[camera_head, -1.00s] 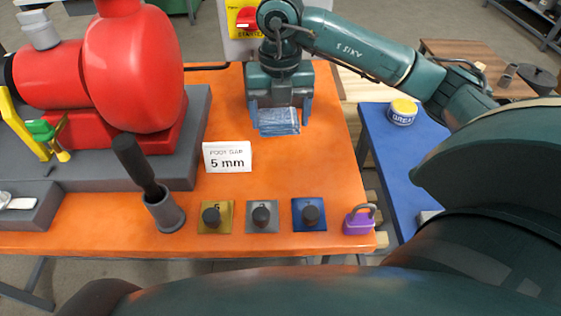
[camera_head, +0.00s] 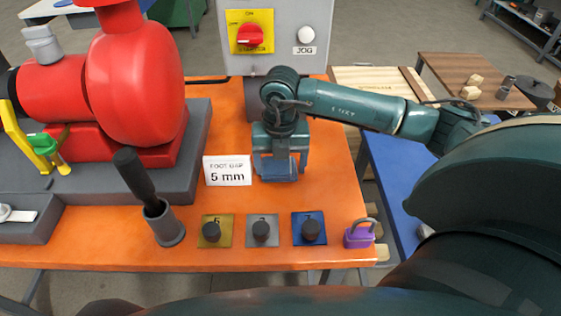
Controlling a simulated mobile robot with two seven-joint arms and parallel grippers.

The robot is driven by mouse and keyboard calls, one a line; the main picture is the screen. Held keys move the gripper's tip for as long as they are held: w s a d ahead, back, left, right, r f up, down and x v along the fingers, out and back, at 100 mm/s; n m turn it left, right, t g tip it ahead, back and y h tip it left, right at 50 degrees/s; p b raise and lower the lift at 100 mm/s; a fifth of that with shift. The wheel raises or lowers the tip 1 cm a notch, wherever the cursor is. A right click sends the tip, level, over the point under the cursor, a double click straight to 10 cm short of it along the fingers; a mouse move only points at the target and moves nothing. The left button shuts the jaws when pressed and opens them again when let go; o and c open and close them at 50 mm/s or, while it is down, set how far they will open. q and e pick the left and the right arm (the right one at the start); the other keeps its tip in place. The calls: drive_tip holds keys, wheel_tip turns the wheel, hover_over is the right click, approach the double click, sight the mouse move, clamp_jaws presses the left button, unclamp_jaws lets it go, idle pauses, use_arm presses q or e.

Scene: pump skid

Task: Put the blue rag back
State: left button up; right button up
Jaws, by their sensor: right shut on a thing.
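The blue rag (camera_head: 278,170) is between the fingers of my right gripper (camera_head: 279,176), which is shut on it. The gripper points down over the orange bench top (camera_head: 330,205), just right of the white "FOOT GAP 5 mm" card (camera_head: 228,171). The gripper hides part of the rag, and I cannot tell whether the rag touches the bench. My left gripper is not in view.
A red pump (camera_head: 140,90) stands on a grey base at left. Gold (camera_head: 213,231), grey (camera_head: 262,231) and blue (camera_head: 310,229) knobbed plates, a purple padlock (camera_head: 359,235) and a black-handled tool in a grey cup (camera_head: 162,224) line the front edge. A switch panel (camera_head: 283,55) stands behind.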

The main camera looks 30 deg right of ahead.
sight(281, 164)
drive_tip(key=shift+f, duration=0.1)
drive_tip(key=shift+f, duration=0.15)
drive_tip(key=o, duration=0.6)
drive_tip(key=shift+r, duration=0.3)
wheel_tip(281, 164, up, 12)
